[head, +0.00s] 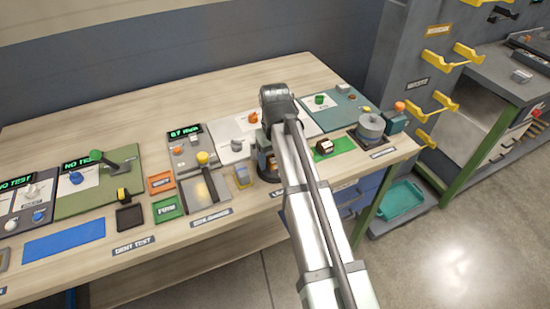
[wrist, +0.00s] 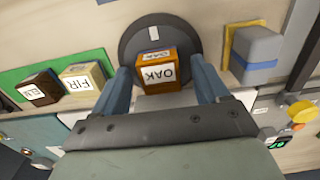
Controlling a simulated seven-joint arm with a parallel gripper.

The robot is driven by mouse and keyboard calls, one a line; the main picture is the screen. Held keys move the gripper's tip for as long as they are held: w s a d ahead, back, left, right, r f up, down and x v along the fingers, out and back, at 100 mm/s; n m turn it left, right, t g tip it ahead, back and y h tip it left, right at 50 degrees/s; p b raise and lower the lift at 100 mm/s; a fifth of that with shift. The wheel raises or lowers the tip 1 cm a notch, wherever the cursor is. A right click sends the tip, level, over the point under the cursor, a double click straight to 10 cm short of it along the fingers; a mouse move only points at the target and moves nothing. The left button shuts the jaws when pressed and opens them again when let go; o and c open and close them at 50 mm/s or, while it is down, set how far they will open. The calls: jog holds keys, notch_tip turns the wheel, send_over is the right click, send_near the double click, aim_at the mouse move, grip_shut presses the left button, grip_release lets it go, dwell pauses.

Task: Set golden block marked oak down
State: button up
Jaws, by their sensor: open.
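The golden-brown block marked OAK (wrist: 157,68) sits between the fingers of my gripper (wrist: 161,66) in the wrist view, its label facing the camera. My gripper is open, with a visible gap on each side of the block. The block appears to rest on a dark round disc (wrist: 136,42) with a small white tag.
A pale block marked FIR (wrist: 82,79) and a dark brown block marked ELM (wrist: 42,88) stand on a green mat (wrist: 18,78) to the left. A grey block with a blue band (wrist: 256,50) stands close on the right. Panels with knobs line the bench (head: 170,98).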

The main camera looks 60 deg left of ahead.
notch_tip(320, 180, up, 12)
jog(key=shift+f, duration=0.25)
dwell(0.5)
